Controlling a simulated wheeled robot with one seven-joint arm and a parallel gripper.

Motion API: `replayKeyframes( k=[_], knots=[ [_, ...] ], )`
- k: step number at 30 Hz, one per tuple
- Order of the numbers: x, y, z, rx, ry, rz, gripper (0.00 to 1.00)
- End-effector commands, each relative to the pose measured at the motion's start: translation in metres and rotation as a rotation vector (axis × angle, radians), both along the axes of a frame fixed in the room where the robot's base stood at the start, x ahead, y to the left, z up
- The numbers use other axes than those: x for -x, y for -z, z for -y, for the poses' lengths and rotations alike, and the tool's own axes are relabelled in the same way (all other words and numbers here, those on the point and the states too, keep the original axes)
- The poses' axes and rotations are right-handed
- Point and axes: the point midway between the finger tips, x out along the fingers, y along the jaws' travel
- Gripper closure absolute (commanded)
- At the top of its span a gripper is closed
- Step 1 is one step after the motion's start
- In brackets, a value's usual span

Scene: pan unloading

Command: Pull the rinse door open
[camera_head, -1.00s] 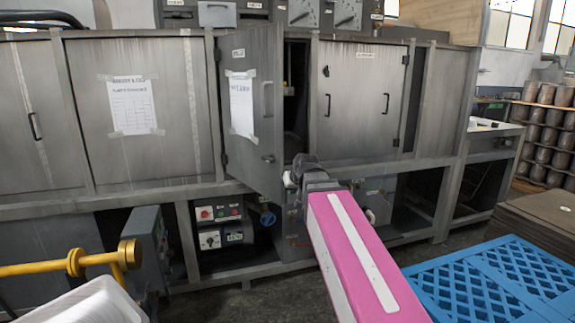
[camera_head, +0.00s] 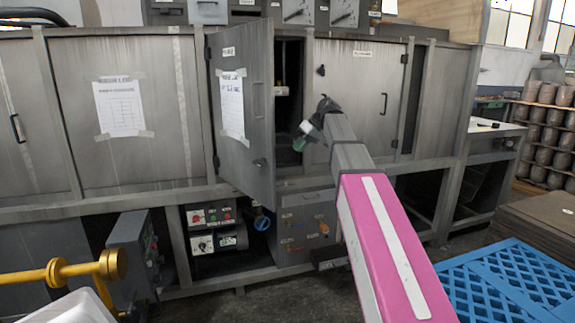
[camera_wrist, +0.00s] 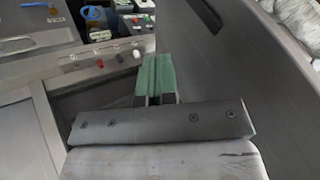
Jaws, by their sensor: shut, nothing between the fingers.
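The rinse door (camera_head: 241,120) is a grey metal door with a taped paper sheet, hinged on its left side. It stands ajar, swung out toward me, with a dark opening (camera_head: 290,95) to its right. My gripper (camera_head: 303,138) is in front of that opening, just right of the door's free edge. In the wrist view its green fingers (camera_wrist: 155,78) are closed together with nothing between them. A large grey panel (camera_wrist: 215,55), which looks like the door, runs close along the right. I cannot tell whether the fingers touch it.
A closed door (camera_head: 355,100) with a dark handle is right of the opening. Below are a control box (camera_head: 305,222) and switch units with a blue valve (camera_head: 262,222). A yellow rail (camera_head: 60,272) is at lower left, a blue slatted pallet (camera_head: 510,290) at lower right.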

Motion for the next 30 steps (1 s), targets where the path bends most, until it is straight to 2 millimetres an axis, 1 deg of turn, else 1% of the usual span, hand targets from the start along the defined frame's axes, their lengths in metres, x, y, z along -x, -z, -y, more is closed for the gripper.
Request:
replayKeyframes(
  k=[2, 5, 19, 24, 30],
  knots=[
    [0.001, 0.002, -0.003, -0.003, -0.008, -0.003, 1.00],
    [0.002, 0.011, -0.009, -0.002, -0.007, -0.003, 1.00],
    [0.001, 0.080, -0.060, -0.001, -0.004, -0.004, 1.00],
    [0.016, 0.079, -0.079, -0.001, -0.003, -0.001, 1.00],
    [0.024, 0.079, -0.090, -0.001, -0.003, -0.001, 1.00]
  ],
)
